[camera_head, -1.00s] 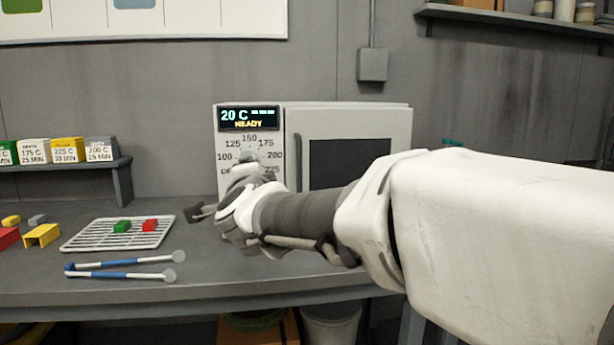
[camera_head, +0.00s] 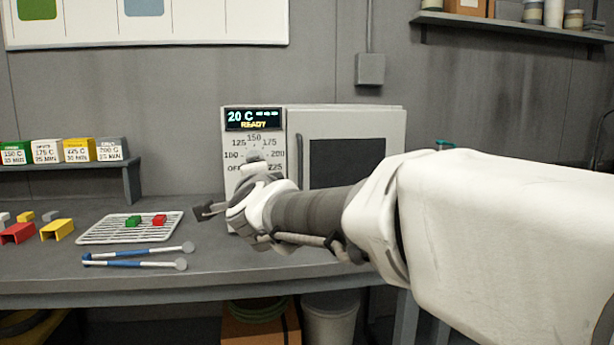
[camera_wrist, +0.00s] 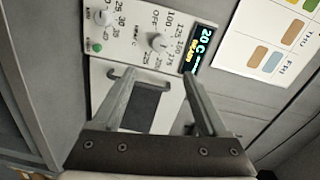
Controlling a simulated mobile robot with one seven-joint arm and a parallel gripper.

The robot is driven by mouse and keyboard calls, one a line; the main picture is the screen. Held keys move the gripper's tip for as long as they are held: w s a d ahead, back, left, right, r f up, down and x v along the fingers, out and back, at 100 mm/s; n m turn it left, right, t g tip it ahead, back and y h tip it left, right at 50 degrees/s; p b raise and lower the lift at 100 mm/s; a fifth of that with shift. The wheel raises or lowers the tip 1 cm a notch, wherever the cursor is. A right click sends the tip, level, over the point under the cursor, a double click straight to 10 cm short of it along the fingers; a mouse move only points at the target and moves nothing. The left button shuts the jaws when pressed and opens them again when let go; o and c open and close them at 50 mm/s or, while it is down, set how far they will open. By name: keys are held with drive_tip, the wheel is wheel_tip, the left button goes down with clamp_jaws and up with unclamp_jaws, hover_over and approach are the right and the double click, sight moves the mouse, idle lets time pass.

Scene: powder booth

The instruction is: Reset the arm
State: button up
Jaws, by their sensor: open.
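My arm reaches in from the right in the head view, with my gripper (camera_head: 212,210) in front of the left side of a white oven (camera_head: 398,150). In the wrist view my gripper (camera_wrist: 158,88) is open, its two fingers apart with nothing between them. The wrist view shows the oven's dial (camera_wrist: 157,42), a second knob (camera_wrist: 102,17), a green button (camera_wrist: 96,47) and the door handle (camera_wrist: 122,74) beyond the fingers. The oven display (camera_head: 253,119) reads 20 C and READY. My arm hides the lower part of the oven in the head view.
A wire rack (camera_head: 95,231) with a green and a red block lies left of my gripper on the bench (camera_head: 40,285). Blue-and-white tongs (camera_head: 135,258) lie in front of it. Red and yellow channel pieces (camera_head: 57,230) are at far left, below a shelf (camera_head: 132,180) of labelled blocks.

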drive_tip(key=shift+s+d, duration=0.1)
drive_tip(key=shift+s, duration=0.1)
idle(0.4)
drive_tip(key=s+d+f+n+g+h, duration=0.2)
drive_tip(key=s+d+f+n+g, duration=0.45)
drive_tip(key=s+d+f, duration=0.65)
drive_tip(key=s+d+f+n+g+h, duration=0.2)
drive_tip(key=s+d+f+n+g, duration=0.45)
drive_tip(key=s+d, duration=1)
wheel_tip(320, 180, up, 26)
drive_tip(key=a+t+p, duration=0.1)
drive_tip(key=a+p, duration=0.1)
drive_tip(key=p, duration=2.6)
drive_tip(key=shift+s+t, duration=0.3)
